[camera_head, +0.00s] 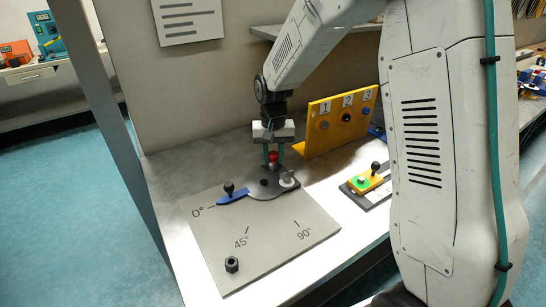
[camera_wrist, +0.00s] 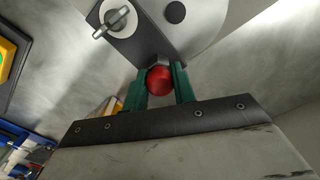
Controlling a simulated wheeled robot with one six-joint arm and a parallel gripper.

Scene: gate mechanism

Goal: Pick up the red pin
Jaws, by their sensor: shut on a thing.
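The red pin (camera_head: 273,157) stands at the far side of the grey gate plate. Its round red head (camera_wrist: 160,81) sits between the two green fingers in the wrist view. My gripper (camera_head: 273,153) points down and is shut on the pin; the same gripper (camera_wrist: 159,84) shows at close range in the wrist view. The pin's lower part is hidden by its head and the fingers in the wrist view. I cannot tell whether the pin is still in the plate. A dark grey rotating plate (camera_head: 270,186) lies just in front of the pin.
A blue pointer with a black knob (camera_head: 231,193) lies near the 0° mark on the angle board (camera_head: 262,240). A silver key-like knob (camera_head: 288,180) is close on the right. A yellow numbered panel (camera_head: 340,120) stands behind.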

